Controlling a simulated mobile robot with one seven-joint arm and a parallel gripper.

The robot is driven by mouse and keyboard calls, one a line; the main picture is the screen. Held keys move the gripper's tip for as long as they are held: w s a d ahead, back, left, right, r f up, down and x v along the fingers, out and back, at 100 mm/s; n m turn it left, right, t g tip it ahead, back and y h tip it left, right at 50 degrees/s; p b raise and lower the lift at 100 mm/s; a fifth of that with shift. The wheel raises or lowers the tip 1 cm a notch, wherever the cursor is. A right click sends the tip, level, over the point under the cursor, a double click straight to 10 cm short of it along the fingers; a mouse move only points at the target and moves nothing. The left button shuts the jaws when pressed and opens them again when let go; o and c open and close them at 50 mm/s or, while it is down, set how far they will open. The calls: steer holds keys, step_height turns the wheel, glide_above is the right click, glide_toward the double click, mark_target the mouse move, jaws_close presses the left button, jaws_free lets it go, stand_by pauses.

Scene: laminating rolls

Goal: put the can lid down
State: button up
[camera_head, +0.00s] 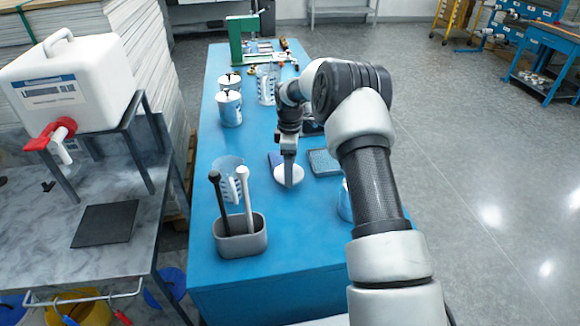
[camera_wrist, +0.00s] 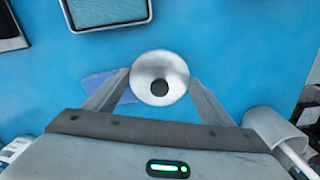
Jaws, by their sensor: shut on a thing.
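The can lid (camera_wrist: 160,72) is a round, pale metal disc with a dark knob in its middle. In the wrist view it sits between the two fingers of my gripper (camera_wrist: 158,85), which are shut on it from both sides. In the head view the lid (camera_head: 288,175) shows as a pale disc below my gripper (camera_head: 289,180), over the blue table (camera_head: 270,262). I cannot tell whether the lid touches the table.
A grey caddy (camera_head: 240,240) with two handled tools stands front left, with a measuring beaker (camera_head: 229,178) behind it. Lidded cans (camera_head: 229,107) stand farther back. A grey tray (camera_head: 323,162) lies right of the lid. A partly hidden can (camera_head: 344,203) stands near my arm.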

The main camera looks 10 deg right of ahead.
steer(key=shift+f+b, duration=0.3)
steer(key=shift+f, duration=0.2)
steer(key=o, duration=1)
steer(key=shift+o, duration=0.2)
